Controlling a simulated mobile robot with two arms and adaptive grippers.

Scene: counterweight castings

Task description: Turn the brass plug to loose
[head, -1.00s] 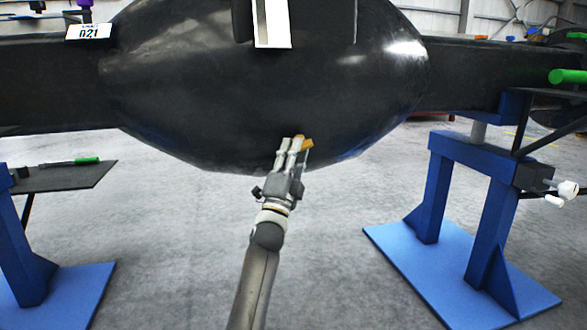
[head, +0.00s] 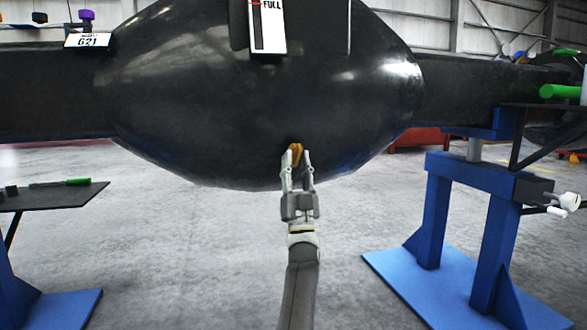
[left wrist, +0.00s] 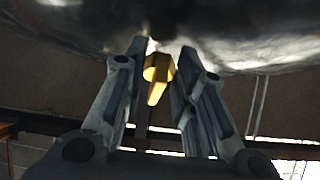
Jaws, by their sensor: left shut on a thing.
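The brass plug (head: 294,150) sits low on the front of the big black casting (head: 230,110). My left gripper (head: 298,162) comes up from below with its fingers on both sides of the plug. In the left wrist view, the plug (left wrist: 158,72) stands between the two fingertips of the left gripper (left wrist: 158,62), with its narrow tab pointing down. The left gripper is shut on the plug. The fingers hide part of the plug in the head view. My right gripper is not in view.
A blue stand (head: 440,225) holds up the casting's right arm. A dark shelf (head: 50,197) with a green-handled tool (head: 72,182) is at left. A white plate marked FULL (head: 268,25) hangs above the plug. The grey floor between the stands is clear.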

